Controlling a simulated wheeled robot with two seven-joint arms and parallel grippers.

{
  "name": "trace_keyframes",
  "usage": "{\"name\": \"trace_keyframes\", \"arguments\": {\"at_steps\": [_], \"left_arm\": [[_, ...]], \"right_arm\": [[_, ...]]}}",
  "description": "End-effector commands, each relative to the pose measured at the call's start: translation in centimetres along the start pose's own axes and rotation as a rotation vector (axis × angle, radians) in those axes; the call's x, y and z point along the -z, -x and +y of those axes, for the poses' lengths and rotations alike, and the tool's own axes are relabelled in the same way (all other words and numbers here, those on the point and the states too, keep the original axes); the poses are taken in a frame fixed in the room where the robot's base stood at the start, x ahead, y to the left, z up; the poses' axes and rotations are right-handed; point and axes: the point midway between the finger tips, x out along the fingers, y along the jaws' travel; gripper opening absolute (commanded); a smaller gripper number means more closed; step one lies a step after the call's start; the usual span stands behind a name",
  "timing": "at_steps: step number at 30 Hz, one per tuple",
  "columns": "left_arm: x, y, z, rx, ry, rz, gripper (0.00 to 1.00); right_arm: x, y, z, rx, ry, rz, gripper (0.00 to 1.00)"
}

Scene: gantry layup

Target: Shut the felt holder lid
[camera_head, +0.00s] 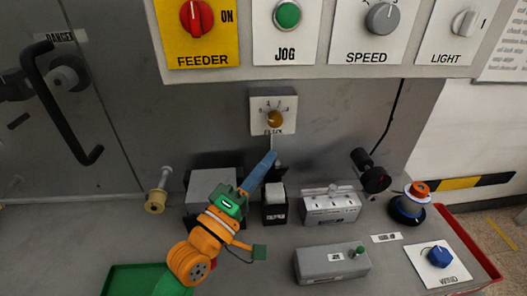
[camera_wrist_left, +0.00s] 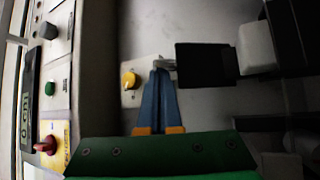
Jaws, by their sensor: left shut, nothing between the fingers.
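The felt holder (camera_head: 275,215) is a small black box on the bench with a pale felt block (camera_head: 274,191) standing out of its top. In the left wrist view its black lid (camera_wrist_left: 203,66) stands open, raised from the box, with a light tab (camera_wrist_left: 164,62) at its free edge. The pale block also shows there (camera_wrist_left: 256,50). My left gripper (camera_head: 273,156) is shut and empty, its blue fingers beside the raised lid's upper end. In the wrist view the fingertips (camera_wrist_left: 160,71) are at the tab; I cannot tell whether they touch. My right gripper is not in view.
A yellow selector knob (camera_head: 274,118) is on the wall just above the fingertips. A grey box (camera_head: 331,207) stands right of the holder, and another grey box (camera_head: 333,263) is in front.

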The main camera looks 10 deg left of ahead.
Motion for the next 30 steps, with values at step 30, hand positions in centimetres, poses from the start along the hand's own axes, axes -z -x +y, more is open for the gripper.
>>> {"name": "trace_keyframes", "arguments": {"at_steps": [30], "left_arm": [[-1.0,1.2,-0.7,0.003,0.002,-0.001,0.00]], "right_arm": [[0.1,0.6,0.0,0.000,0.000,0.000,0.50]]}}
